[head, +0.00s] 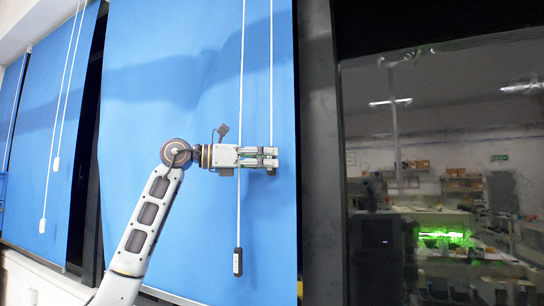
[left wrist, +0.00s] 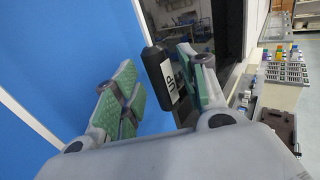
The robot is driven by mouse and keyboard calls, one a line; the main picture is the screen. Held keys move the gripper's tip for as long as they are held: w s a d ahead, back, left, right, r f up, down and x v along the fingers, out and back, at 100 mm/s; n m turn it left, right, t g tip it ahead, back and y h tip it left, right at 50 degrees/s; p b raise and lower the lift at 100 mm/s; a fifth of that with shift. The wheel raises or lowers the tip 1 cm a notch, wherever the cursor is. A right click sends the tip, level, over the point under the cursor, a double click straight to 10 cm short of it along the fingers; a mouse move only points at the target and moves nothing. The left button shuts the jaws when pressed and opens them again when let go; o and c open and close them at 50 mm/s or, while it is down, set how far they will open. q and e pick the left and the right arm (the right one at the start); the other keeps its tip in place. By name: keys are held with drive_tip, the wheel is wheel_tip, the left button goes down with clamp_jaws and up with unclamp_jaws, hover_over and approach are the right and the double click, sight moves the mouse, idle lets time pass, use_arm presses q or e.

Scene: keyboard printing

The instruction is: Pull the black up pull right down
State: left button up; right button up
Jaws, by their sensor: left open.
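The black pull marked UP (left wrist: 160,75) hangs between the two fingers of my left gripper (left wrist: 157,88) in the left wrist view. The fingers are open, with green pads on both sides of the pull; a gap shows on its left, and contact on its right is unclear. In the head view my left gripper (head: 270,158) is at the right cord (head: 271,80) in front of the blue blind (head: 170,80); the fingers mostly hide the pull there. A second black pull (head: 237,261) with a white label hangs lower on the left cord (head: 240,90). My right gripper is out of view.
A dark window frame (head: 318,150) stands just right of the blind, with glass (head: 440,130) beyond it. More blue blinds with white pulls (head: 42,226) hang at the far left. A bench with small items (left wrist: 285,70) shows at right in the wrist view.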

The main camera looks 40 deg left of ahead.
use_arm(q)
drive_tip(key=shift+x, duration=0.85)
drive_tip(key=shift+c, duration=0.2)
clamp_jaws()
